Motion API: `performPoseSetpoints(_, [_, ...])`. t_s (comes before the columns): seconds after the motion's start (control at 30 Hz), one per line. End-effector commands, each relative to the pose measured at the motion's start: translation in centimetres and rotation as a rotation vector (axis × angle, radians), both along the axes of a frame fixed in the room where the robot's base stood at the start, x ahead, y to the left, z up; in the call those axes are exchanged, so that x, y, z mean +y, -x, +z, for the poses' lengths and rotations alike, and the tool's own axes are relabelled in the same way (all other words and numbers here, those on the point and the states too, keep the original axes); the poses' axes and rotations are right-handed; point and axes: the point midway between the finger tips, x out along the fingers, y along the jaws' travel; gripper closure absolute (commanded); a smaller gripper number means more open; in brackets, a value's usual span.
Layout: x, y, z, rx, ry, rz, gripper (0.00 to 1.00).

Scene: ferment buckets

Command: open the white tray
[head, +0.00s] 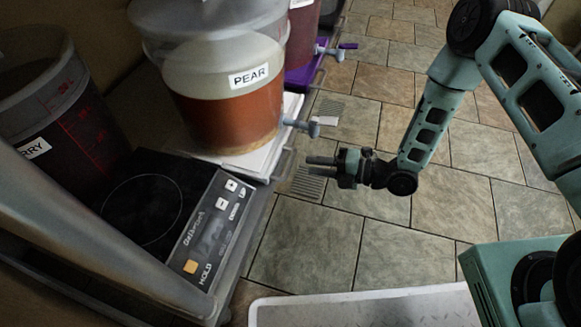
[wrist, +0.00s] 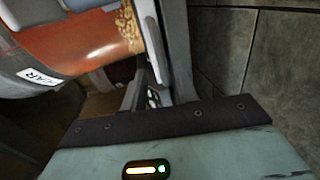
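The white tray (head: 268,158) lies under the clear bucket labelled PEAR (head: 225,110), which holds orange-brown liquid. Only the tray's front and right edges show in the head view; the bucket hides the rest. My gripper (head: 312,165) is in front of the tray, a little to the right of its edge and below the bucket's grey tap (head: 312,127). Its two fingers point left toward the tray, with a small gap between them and nothing seen in it. The wrist view shows the bucket's orange side (wrist: 80,45) tilted at upper left. Whether the fingers touch anything is unclear.
A black scale or hot plate (head: 150,205) with buttons is left of the tray. A dark red bucket (head: 70,110) stands behind it. A purple tray (head: 300,75) under another bucket is farther back. A grey bar crosses the lower left. Tiled floor (head: 310,240) is open at right.

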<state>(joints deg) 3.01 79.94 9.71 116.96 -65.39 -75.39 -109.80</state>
Motion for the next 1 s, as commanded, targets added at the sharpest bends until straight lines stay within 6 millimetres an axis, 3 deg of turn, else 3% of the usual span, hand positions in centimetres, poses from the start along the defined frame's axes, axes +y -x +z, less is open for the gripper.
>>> performPoseSetpoints(0.2, [4.0, -1.4, -1.3, -0.002, -0.001, 0.002, 0.7])
performPoseSetpoints(0.4, [6.3, -2.3, -1.6, 0.0, 0.0, 0.001, 0.7])
performPoseSetpoints(0.8, [7.0, -2.5, -1.6, 0.002, 0.0, 0.0, 0.7])
performPoseSetpoints(0.83, [7.0, -2.5, -1.6, 0.001, 0.001, 0.0, 0.73])
performPoseSetpoints(0.93, [7.0, -2.5, -1.6, 0.001, 0.001, 0.0, 1.0])
performPoseSetpoints(1.0, [7.0, -2.5, -1.6, 0.001, 0.001, 0.0, 1.0])
